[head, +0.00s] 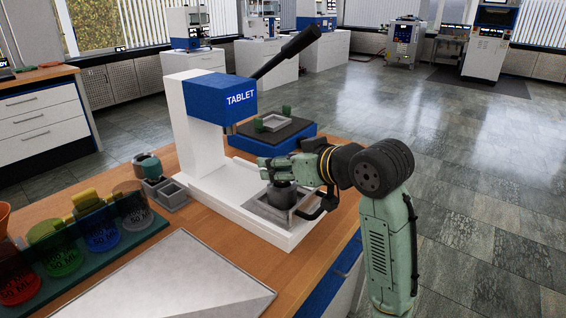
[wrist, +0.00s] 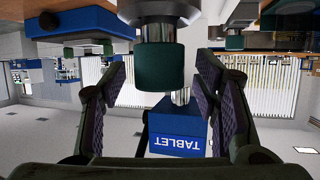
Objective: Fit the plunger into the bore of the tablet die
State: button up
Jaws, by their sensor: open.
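The plunger shows in the wrist view as a dark teal knob (wrist: 160,72) on a grey collar, with the picture upside down. It looks upright, its grey end against the dark grey tablet die (wrist: 160,8); how deep it sits in the bore is hidden. My gripper (wrist: 162,82) is open, with one finger on each side of the knob and a gap visible on both sides. In the head view my gripper (head: 284,167) is above the round grey die (head: 281,196) and hides the plunger. The die stands in the square grey holder (head: 258,207) on the press base.
The white and blue tablet press (head: 220,97) stands beside the die, its dark lever rising right. Colored beakers (head: 100,232) and a pale tray (head: 165,285) stand at the front left.

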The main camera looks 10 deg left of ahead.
jog(key=v, duration=1.2)
dwell(0.3)
